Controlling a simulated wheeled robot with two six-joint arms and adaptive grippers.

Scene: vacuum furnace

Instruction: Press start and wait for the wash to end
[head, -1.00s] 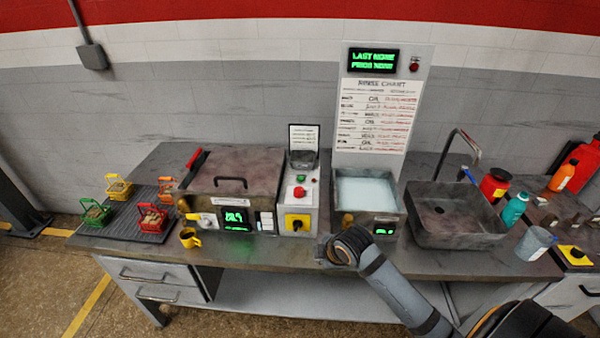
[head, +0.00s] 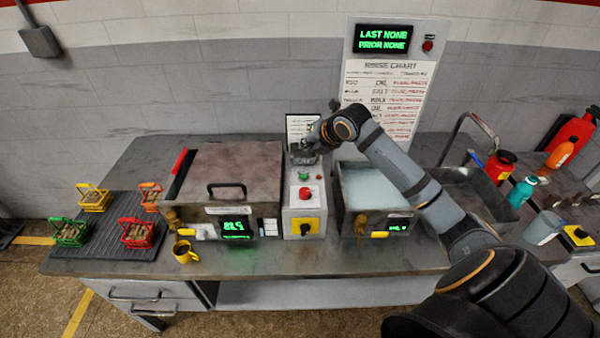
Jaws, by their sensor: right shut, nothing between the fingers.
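A grey control box (head: 288,212) stands between the lidded washer (head: 215,165) and the open basin. It carries a green button (head: 303,175), a red button (head: 305,193) and a yellow switch plate (head: 305,228). The washer's lid is down and its green display (head: 236,228) is lit, its digits hard to read. My right gripper (head: 306,150) is shut and empty, behind and above the green button in the picture, seemingly apart from it. It partly covers the small dark item at the box's top. My left gripper is not in view.
An open basin (head: 340,190) stands right of the box, with a sink (head: 492,192) beyond, partly behind my arm. A chart board (head: 433,90) rises behind. Several coloured baskets (head: 137,233) sit on a ribbed mat (head: 100,249).

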